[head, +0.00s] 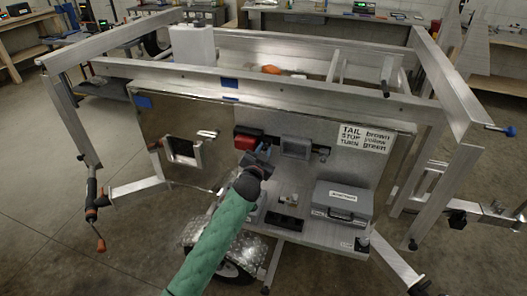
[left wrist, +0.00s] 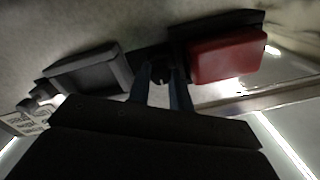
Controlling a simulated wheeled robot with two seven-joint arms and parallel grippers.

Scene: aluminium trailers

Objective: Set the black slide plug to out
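A dark rail runs behind a red box (head: 248,138) and a grey box (head: 295,147) on the upright panel. A small black part (left wrist: 161,70), possibly the black slide plug, shows between these boxes in the left wrist view. My left gripper (head: 262,158) reaches the rail there and covers much of this part in the head view. Its two bluish fingers (left wrist: 160,88) stand apart, one on each side of the black part. I cannot tell whether they touch it. Another black piece (head: 323,154) sticks out right of the grey box. My right gripper is out of view.
A grey case (head: 342,201) and a black tray (head: 285,221) stand on the shelf below. A sign (head: 364,138) is on the panel at right. Aluminium rails (head: 270,86) cross above the panel.

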